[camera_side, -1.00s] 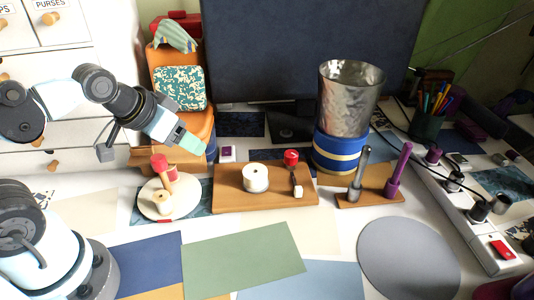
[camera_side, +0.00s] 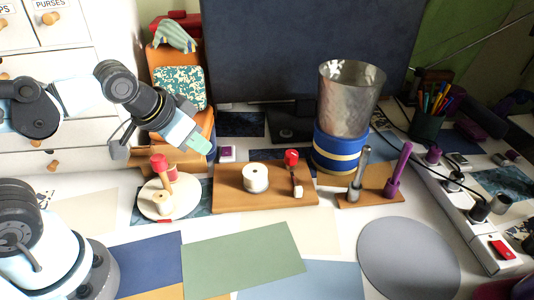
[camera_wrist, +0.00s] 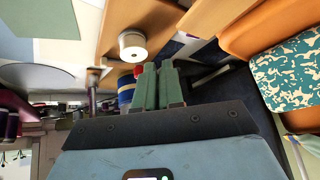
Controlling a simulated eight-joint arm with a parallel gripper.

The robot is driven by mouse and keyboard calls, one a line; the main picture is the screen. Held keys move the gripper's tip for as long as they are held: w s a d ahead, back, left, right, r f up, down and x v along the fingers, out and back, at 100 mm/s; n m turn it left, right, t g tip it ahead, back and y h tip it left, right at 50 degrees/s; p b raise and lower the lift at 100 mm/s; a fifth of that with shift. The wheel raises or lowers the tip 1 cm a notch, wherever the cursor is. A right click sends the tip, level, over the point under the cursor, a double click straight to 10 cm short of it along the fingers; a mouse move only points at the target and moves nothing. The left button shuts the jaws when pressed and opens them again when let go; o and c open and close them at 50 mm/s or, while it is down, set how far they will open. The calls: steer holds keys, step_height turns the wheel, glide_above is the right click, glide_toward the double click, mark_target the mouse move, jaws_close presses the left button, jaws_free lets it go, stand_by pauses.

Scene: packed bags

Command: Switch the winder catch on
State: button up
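The winder is a wooden board (camera_side: 235,201) with a white spool (camera_side: 255,178) and, right of it, a small lever with a red knob (camera_side: 291,157) and a pale lower end, which I take as the catch. In the wrist view the spool (camera_wrist: 132,45) stands on the board (camera_wrist: 150,22), and the red knob (camera_wrist: 139,71) shows just beyond my fingertips, mostly hidden. My gripper (camera_side: 200,146) is above and left of the board, apart from it. Its green fingers (camera_wrist: 158,82) lie close together with nothing seen between them.
A round pale base with a red-topped wooden peg (camera_side: 159,163) stands left of the board. A metal cylinder on a blue drum (camera_side: 337,150) and a stand with grey and purple posts (camera_side: 372,197) are to the right. Flat sheets (camera_side: 243,260) lie in front.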

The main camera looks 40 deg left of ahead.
steer(key=d+m, duration=0.1)
steer(key=d, duration=0.3)
steer(key=w+d+f+m, duration=0.1)
steer(key=d, duration=0.3)
steer(key=w+d+m, duration=0.1)
steer(key=d+m, duration=0.1)
steer(key=d, duration=0.1)
steer(key=shift+d+f, duration=0.2)
steer(key=shift+d, duration=0.2)
jaws_close()
steer(key=m, duration=0.2)
glide_toward(298, 192)
steer(key=s+d+r, duration=0.1)
steer(key=s+d, duration=0.4)
steer(key=s, duration=0.1)
steer(key=shift+w+a+r+t+y, duration=0.1)
steer(key=shift+r+t+y, duration=0.05)
steer(key=shift+t+y, duration=0.25)
steer(key=x, duration=1)
steer(key=shift+w+a, duration=0.8)
steer(key=shift+a, duration=0.05)
steer(key=shift+w+a, duration=0.55)
steer(key=shift+w, duration=0.1)
